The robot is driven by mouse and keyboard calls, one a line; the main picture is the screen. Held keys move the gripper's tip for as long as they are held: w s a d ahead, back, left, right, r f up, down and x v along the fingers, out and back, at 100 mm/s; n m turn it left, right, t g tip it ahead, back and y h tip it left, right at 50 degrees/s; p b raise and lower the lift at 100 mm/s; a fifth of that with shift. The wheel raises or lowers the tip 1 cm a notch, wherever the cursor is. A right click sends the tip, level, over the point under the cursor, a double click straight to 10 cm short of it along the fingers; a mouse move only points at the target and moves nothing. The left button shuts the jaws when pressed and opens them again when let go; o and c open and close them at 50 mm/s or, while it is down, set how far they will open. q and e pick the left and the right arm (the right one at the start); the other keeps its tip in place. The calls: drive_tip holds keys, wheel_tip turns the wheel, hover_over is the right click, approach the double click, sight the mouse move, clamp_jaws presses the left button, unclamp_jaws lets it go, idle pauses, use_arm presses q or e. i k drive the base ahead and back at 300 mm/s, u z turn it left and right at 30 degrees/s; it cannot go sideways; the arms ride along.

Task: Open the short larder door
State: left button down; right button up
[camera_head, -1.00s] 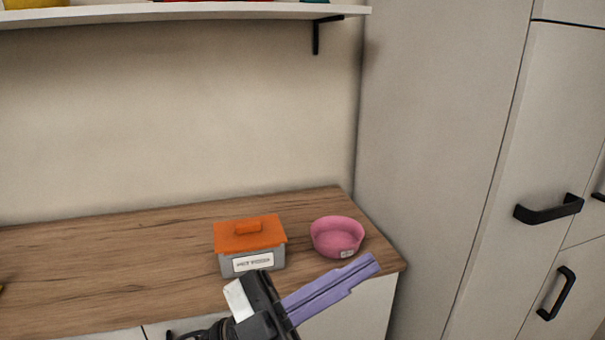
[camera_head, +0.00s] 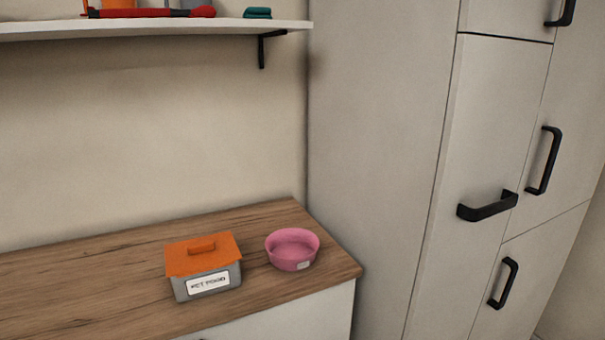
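A tall pale larder cabinet (camera_head: 385,130) stands at the right, with several door fronts and black bar handles. One front (camera_head: 490,120) has a horizontal handle (camera_head: 487,206). Right of it, a front (camera_head: 575,130) has a vertical handle (camera_head: 544,160). Below, another front (camera_head: 535,265) has a vertical handle (camera_head: 503,283). All these fronts look shut. No label shows which one is the short larder door. Neither of my grippers is in view.
A wood worktop (camera_head: 90,285) left of the cabinet bears a grey pet food box (camera_head: 208,284) with an orange lid and a pink bowl (camera_head: 292,250). A white shelf (camera_head: 150,29) with several items hangs above. The floor before the cabinet is mostly out of view.

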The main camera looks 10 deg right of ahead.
sight(528, 266)
drive_tip(key=z, duration=1.85)
drive_tip(key=k, duration=0.3)
drive_tip(key=z, duration=1.45)
drive_tip(key=i, duration=0.2)
drive_tip(key=u, duration=1.4)
drive_tip(key=i, duration=1.15)
drive_tip(key=u, duration=1.15)
